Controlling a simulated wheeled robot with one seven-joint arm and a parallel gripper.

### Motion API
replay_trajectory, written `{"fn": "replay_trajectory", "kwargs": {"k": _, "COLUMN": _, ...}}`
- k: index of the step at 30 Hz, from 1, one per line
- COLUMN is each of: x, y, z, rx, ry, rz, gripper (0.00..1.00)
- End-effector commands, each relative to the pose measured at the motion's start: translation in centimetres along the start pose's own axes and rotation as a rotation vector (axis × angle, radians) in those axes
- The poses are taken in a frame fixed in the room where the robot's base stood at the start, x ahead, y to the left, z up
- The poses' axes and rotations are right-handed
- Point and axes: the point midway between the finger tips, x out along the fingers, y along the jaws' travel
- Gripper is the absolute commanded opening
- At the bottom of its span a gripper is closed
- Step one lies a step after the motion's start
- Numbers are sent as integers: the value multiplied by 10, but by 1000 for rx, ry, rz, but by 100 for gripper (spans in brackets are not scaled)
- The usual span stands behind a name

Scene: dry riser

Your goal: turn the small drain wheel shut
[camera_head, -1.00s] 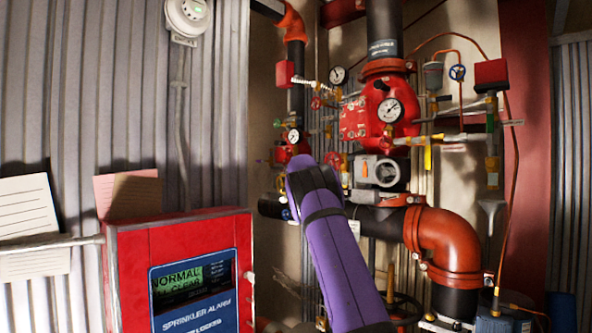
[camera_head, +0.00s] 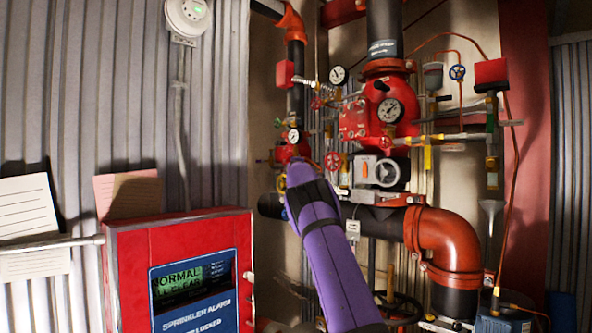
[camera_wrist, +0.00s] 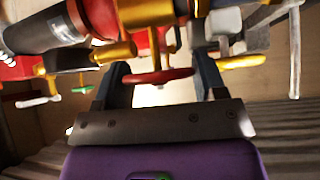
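A small red handwheel (camera_wrist: 158,76) on a brass stem shows nearly edge-on in the wrist view, between the two fingers. Whether the fingers reach fully around the rim is unclear. In the head view my purple arm hides the gripper's fingers. A red wheel (camera_head: 335,162) shows just right of the arm's end, and part of a yellow wheel (camera_head: 281,184) just left of it. I cannot tell which of these is the drain wheel.
A red riser valve with a gauge (camera_head: 390,110) and brass fittings stands behind, right of my arm. A large orange elbow (camera_head: 445,242) lies lower right. The red alarm panel (camera_head: 130,250) stands front left.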

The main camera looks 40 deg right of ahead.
Motion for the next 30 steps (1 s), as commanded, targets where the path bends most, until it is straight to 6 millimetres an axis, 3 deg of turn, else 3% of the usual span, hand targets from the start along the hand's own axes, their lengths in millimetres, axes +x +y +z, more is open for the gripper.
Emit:
{"fn": "replay_trajectory", "kwargs": {"k": 15, "x": 0, "y": 0, "z": 0, "rx": 266, "ry": 0, "rz": 264, "gripper": 41}}
{"fn": "replay_trajectory", "kwargs": {"k": 26, "x": 0, "y": 0, "z": 0, "rx": 288, "ry": 0, "rz": 285, "gripper": 41}}
{"fn": "replay_trajectory", "kwargs": {"k": 27, "x": 0, "y": 0, "z": 0, "rx": 288, "ry": 0, "rz": 285, "gripper": 67}}
{"fn": "replay_trajectory", "kwargs": {"k": 28, "x": 0, "y": 0, "z": 0, "rx": 288, "ry": 0, "rz": 285, "gripper": 74}}
{"fn": "replay_trajectory", "kwargs": {"k": 30, "x": 0, "y": 0, "z": 0, "rx": 288, "ry": 0, "rz": 285, "gripper": 74}}
